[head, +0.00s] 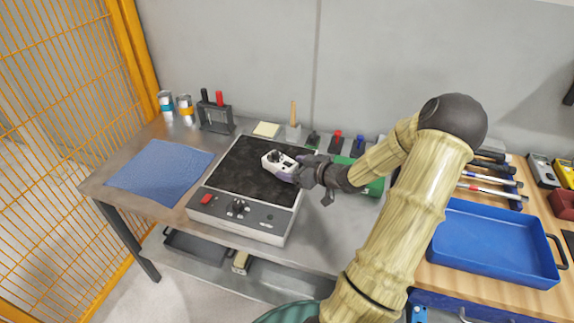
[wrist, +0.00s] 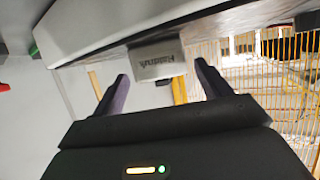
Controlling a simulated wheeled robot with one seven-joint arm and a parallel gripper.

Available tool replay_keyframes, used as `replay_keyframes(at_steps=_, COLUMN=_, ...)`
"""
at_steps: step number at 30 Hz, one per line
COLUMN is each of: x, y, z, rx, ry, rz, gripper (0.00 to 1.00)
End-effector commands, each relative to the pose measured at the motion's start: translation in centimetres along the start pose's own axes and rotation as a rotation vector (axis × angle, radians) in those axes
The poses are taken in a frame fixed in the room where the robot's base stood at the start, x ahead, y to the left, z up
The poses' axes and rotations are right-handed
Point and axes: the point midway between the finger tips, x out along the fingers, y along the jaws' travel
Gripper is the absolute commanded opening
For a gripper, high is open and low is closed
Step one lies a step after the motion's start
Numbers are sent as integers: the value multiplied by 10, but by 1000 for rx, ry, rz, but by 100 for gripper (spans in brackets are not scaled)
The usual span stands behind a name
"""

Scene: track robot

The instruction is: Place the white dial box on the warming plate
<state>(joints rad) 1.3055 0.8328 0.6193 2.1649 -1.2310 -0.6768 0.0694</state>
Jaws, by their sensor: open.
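The white dial box (head: 275,159), with a dark dial on top, sits at the right part of the warming plate's black top (head: 238,172). The plate has a light grey front panel with a red switch and a black knob. My gripper (head: 297,172) reaches in from the right at the box's near right end. In the wrist view the box (wrist: 158,58) shows its lettered side between my two spread fingers (wrist: 160,72), with gaps visible on both sides. My gripper is open. The box's right end is partly hidden by the gripper in the head view.
A blue cloth (head: 160,171) lies left of the plate. Cans, a black rack (head: 215,116), a yellow pad and small coloured-top items line the back. A green object (head: 373,187) is partly behind my arm. A blue tray (head: 490,245) stands on the wooden bench at right.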

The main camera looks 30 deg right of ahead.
Motion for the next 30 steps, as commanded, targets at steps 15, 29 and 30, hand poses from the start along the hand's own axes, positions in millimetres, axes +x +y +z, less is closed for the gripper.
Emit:
replay_keyframes(at_steps=15, x=-80, y=2, z=0, rx=2, ry=0, rz=6, gripper=76)
replay_keyframes(at_steps=29, x=-80, y=1, z=0, rx=2, ry=0, rz=3, gripper=76)
replay_keyframes(at_steps=30, x=-80, y=1, z=0, rx=2, ry=0, rz=3, gripper=76)
